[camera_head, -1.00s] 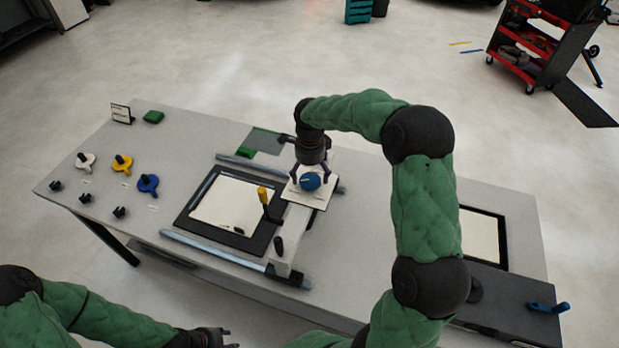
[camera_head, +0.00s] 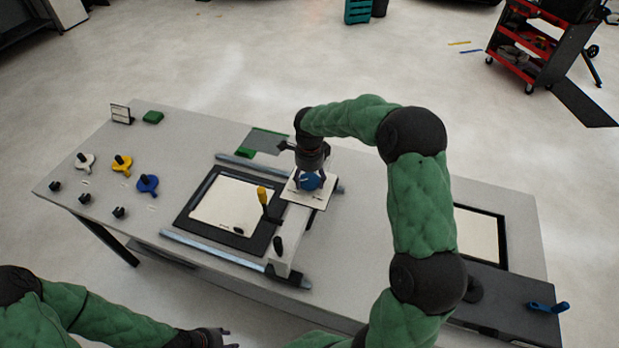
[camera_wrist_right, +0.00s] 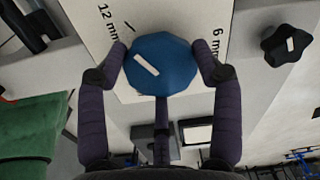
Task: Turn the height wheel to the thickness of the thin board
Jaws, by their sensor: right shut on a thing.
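The blue height wheel (camera_head: 309,181) sits on a white scale plate (camera_head: 318,198) on the grey gantry beam. In the right wrist view the wheel (camera_wrist_right: 161,64) is faceted and has a white mark slanting across its left part. The plate there shows "12 mm" on the left and "6 mm" on the right. My right gripper (camera_head: 309,178) comes down from above and its fingers (camera_wrist_right: 160,62) close on both sides of the wheel. My left gripper (camera_head: 215,338) is low at the bottom edge, away from the table's tools; its finger opening is unclear. I cannot tell which board is the thin one.
White, yellow and blue knobs (camera_head: 147,184) stand at left. Another framed panel (camera_head: 478,235) lies at right, near a blue handle (camera_head: 548,307).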

